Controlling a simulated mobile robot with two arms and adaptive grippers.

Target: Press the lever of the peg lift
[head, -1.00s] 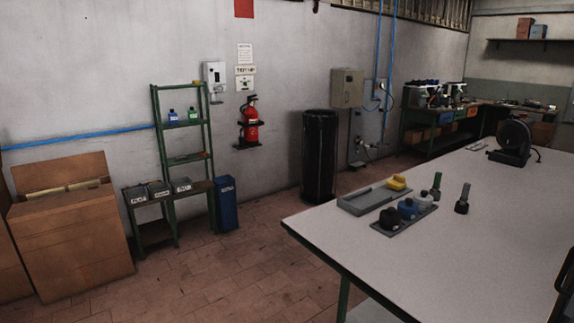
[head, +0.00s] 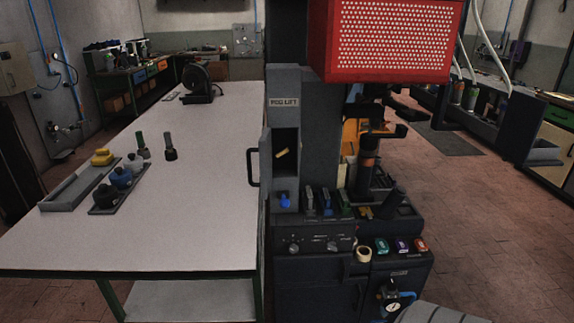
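The peg lift (head: 284,122) is a tall grey column with a label near its top, reading roughly "PEG LIFT". It stands at the right end of the white table, on the left side of a dark machine. A small yellow piece (head: 282,153) shows tilted in its dark opening. A blue part (head: 285,201) sits at the foot of the opening. A black loop handle (head: 252,167) sticks out on its left side. I cannot tell which of these parts is the lever. Neither of my grippers is in view.
The machine (head: 322,238) has a red perforated hood (head: 395,38) above and small levers and knobs in front. The white table (head: 205,150) holds a grey tray (head: 72,190), bottles and a black reel (head: 200,82). Open tiled floor (head: 480,210) lies to the right.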

